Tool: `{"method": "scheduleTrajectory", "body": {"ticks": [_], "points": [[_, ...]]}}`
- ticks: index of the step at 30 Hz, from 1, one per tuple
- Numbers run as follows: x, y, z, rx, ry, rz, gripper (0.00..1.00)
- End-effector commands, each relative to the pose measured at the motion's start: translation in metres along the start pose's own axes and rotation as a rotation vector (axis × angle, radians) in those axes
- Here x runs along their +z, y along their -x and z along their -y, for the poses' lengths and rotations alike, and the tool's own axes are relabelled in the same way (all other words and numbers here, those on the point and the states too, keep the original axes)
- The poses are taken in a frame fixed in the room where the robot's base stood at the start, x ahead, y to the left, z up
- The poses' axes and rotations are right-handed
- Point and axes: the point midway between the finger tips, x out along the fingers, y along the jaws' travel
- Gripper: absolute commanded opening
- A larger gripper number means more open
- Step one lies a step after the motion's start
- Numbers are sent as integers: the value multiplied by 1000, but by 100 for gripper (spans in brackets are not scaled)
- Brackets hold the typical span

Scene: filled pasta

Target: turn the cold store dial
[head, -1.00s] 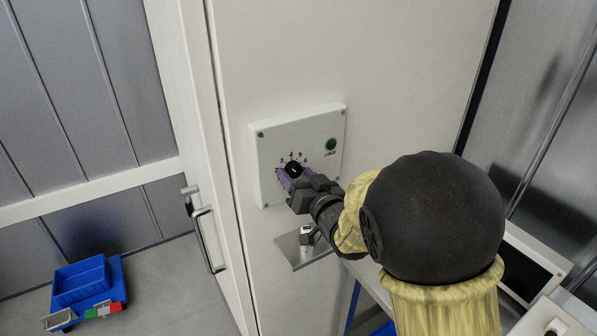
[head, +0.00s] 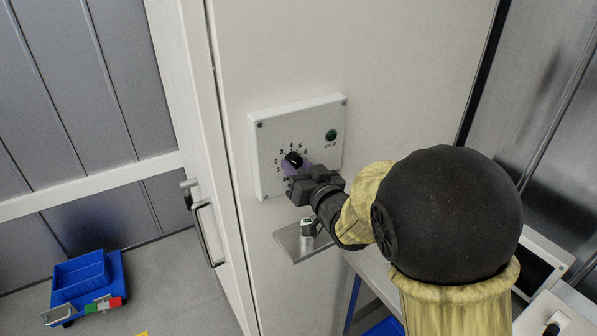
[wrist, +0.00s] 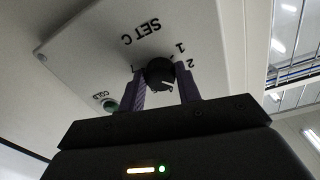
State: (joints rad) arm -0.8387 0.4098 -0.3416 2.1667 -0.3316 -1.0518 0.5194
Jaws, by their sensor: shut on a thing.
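The black round dial (head: 293,161) sits on a white control panel (head: 270,130) with numbers printed around it. My gripper (head: 298,169) reaches it from the lower right. In the wrist view the two purple fingers of my gripper (wrist: 161,76) stand on either side of the dial (wrist: 160,70), shut on it. A small white mark shows on the dial's face. The panel's lettering "SET C" and the numbers 1 and 2 show upside down there. A green lamp (head: 331,135) labelled COLD is at the panel's upper right. My gripper hides the dial's lower right side.
A small metal shelf (head: 291,243) with a small object (head: 308,227) on it juts out below the panel, close under my gripper. A door handle (head: 205,232) is to the left. A blue cart (head: 85,285) stands on the floor at lower left, with open floor beside it.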

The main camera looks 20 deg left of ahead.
Motion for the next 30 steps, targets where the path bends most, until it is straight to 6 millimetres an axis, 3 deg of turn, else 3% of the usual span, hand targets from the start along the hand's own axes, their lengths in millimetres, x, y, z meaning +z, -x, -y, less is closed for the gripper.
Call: {"method": "scheduleTrajectory", "body": {"ticks": [11,30], "points": [[7,0,-4,-2,264,-20,11],[6,0,-6,-9,871,-47,11]]}}
